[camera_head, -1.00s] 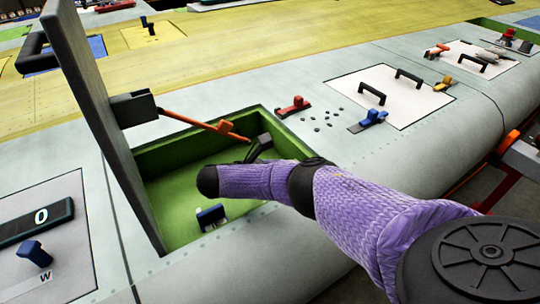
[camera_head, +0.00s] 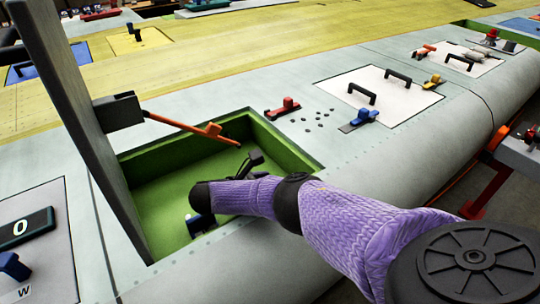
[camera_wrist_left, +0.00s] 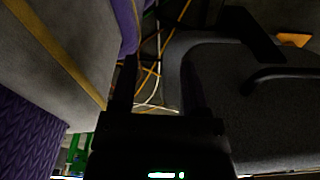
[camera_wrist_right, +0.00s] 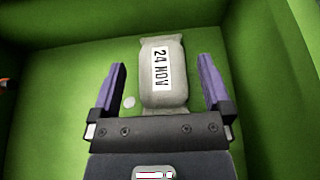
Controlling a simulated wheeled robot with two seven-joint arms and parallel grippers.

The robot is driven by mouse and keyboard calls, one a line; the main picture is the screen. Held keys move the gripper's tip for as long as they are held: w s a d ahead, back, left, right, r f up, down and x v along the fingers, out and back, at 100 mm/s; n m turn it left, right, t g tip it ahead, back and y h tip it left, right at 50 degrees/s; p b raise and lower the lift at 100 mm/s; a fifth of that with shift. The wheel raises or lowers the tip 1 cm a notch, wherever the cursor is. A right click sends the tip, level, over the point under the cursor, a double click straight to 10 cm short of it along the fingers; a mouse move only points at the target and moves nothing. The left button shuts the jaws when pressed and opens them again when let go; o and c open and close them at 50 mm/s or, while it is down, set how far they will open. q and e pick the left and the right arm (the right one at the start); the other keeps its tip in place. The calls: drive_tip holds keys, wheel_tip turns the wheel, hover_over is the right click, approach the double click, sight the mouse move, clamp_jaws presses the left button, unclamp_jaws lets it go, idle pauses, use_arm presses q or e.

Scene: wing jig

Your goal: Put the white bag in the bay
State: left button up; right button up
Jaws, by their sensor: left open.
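A pale greyish-white bag (camera_wrist_right: 162,72) with a "24 NOV" label lies on the green floor in the right wrist view. My right gripper (camera_wrist_right: 165,85) is open, with a purple finger on each side of the bag and a gap on both sides. The open green bay (camera_head: 308,160) is in the head view, with my purple-sleeved right arm reaching over it. The bag is not visible there, and the right fingertips are not clear. My left gripper (camera_wrist_left: 158,85) is open and empty, dark in the left wrist view, away from the bay.
A tall grey lid (camera_head: 75,120) stands upright at the bay's left, with an orange arm (camera_head: 185,125) beside it. A small blue-and-white piece (camera_head: 199,225) is partly behind my arm. White panels with handles (camera_head: 380,92) and a red clamp (camera_head: 283,108) lie on the wing surface.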

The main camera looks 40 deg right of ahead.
drive_tip(key=shift+r, duration=0.1)
drive_tip(key=shift+r+p, duration=0.55)
drive_tip(key=shift+r, duration=0.2)
drive_tip(key=v, duration=0.6)
drive_tip(key=shift+w+a+p, duration=0.1)
drive_tip(key=shift+a+p, duration=0.3)
drive_tip(key=shift+a, duration=0.25)
